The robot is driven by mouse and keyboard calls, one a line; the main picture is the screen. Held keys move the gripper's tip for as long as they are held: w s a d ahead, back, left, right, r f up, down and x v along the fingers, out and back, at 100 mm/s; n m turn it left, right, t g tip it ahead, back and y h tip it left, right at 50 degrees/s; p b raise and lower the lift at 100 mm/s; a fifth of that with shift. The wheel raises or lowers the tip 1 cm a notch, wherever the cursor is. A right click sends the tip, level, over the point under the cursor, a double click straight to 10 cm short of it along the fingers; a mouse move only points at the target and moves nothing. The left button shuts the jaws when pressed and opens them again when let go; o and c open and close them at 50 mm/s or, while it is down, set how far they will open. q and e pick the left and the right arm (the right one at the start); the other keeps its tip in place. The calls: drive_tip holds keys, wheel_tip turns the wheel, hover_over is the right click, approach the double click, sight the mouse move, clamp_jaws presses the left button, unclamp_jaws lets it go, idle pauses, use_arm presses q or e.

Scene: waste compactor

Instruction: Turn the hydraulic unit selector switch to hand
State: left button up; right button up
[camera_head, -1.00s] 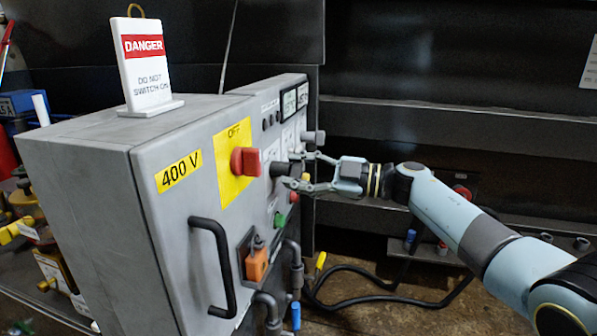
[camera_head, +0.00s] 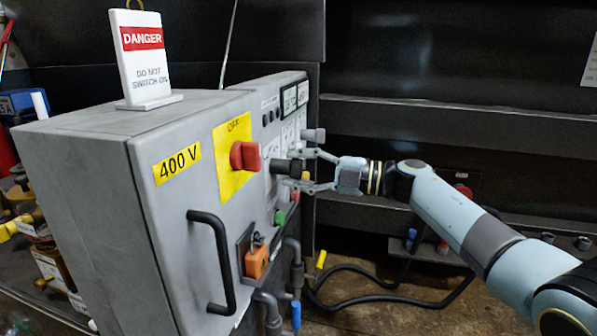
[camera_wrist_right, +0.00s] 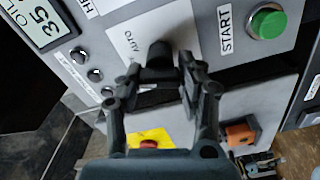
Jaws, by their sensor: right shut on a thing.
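The black selector switch (camera_head: 286,167) sticks out of the front of the grey control cabinet (camera_head: 75,165), right of the red OFF switch. My right gripper (camera_head: 303,169) reaches it from the right, its two fingers shut on it, one above and one below. In the right wrist view the black switch (camera_wrist_right: 160,56) sits at the ends of my fingers (camera_wrist_right: 165,80). An AUTO label (camera_wrist_right: 131,47) shows beside it. The fingers hide part of the plate, so I cannot read a hand mark or tell the switch's exact setting. My left gripper is not in view.
A red switch (camera_head: 245,156) on a yellow plate is close left of the gripper. A green START button (camera_wrist_right: 268,22) and a grey knob (camera_head: 313,135) are nearby. A black handle (camera_head: 222,262) juts from the cabinet. A DANGER sign (camera_head: 142,58) stands on top.

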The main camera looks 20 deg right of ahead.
drive_tip(key=shift+f+n+b, duration=0.2)
drive_tip(key=shift+n+b, duration=0.1)
drive_tip(key=shift+n, duration=1.1)
drive_tip(key=shift+f+n+b, duration=0.1)
drive_tip(key=shift+n+b, duration=0.25)
drive_tip(key=shift+n, duration=0.15)
drive_tip(key=n+b, duration=0.1)
drive_tip(key=n, duration=0.2)
drive_tip(key=shift+f+n+b, duration=0.1)
drive_tip(key=shift+n+b, duration=0.2)
drive_tip(key=shift+b, duration=0.05)
drive_tip(key=n+b, duration=0.1)
drive_tip(key=n, duration=0.2)
drive_tip(key=shift+b, duration=0.35)
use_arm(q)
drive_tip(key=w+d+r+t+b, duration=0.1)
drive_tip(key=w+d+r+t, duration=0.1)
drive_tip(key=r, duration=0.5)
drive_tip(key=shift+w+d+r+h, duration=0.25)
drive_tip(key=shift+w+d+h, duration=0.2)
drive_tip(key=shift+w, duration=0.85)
use_arm(e)
drive_tip(key=shift+n, duration=1.1)
drive_tip(key=o, duration=1.2)
